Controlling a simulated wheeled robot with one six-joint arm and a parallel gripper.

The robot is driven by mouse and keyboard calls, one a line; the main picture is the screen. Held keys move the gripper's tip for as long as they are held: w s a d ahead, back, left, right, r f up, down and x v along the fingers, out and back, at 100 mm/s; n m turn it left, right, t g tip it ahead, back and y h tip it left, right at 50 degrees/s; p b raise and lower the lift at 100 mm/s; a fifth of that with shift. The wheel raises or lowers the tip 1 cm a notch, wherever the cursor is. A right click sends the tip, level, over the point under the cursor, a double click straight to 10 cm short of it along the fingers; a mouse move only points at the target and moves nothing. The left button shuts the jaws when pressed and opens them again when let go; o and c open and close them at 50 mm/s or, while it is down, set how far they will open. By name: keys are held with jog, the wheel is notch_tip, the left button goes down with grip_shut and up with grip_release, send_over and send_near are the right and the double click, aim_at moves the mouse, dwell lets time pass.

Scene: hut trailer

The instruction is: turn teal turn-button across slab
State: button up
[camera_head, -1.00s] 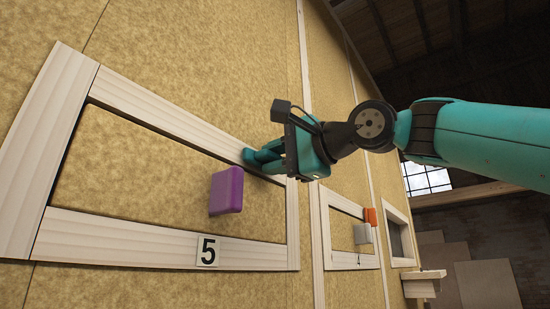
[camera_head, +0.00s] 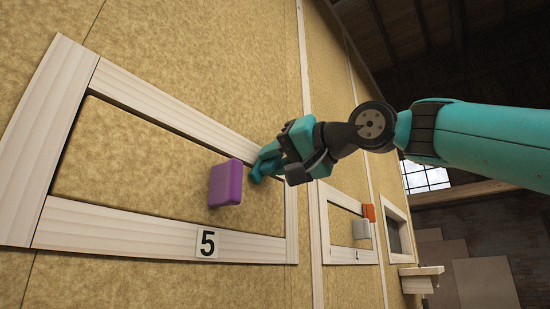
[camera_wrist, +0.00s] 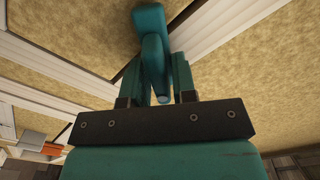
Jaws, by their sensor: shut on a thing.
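The teal turn-button (camera_head: 256,172) sits at the upper frame rail, towards its right end. Its free end points down over the edge of the tan slab (camera_head: 135,160), just right of the purple handle (camera_head: 226,183). My gripper (camera_head: 268,160) is shut on the turn-button. In the wrist view the turn-button (camera_wrist: 151,35) stands between my two teal fingers (camera_wrist: 157,80) and reaches across the pale rail towards the slab. My fingers partly hide its base and pivot.
A pale wooden frame (camera_head: 160,238) with a "5" label (camera_head: 207,243) surrounds the slab. To the right is a smaller framed opening (camera_head: 345,257) with an orange piece (camera_head: 369,212) and a grey block (camera_head: 360,230). A small wooden ledge (camera_head: 421,271) juts out farther right.

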jog(key=n, duration=0.3)
jog(key=shift+w+d+f+n, duration=0.1)
jog(key=shift+w+f+n, duration=0.1)
jog(key=shift+n, duration=0.1)
jog(key=shift+w+d+n+b, duration=0.1)
jog(key=shift+n+b, duration=0.25)
jog(key=shift+n, duration=1.35)
jog(key=o, duration=0.7)
jog(key=shift+b+v, duration=1.45)
jog(key=shift+v, duration=7.3)
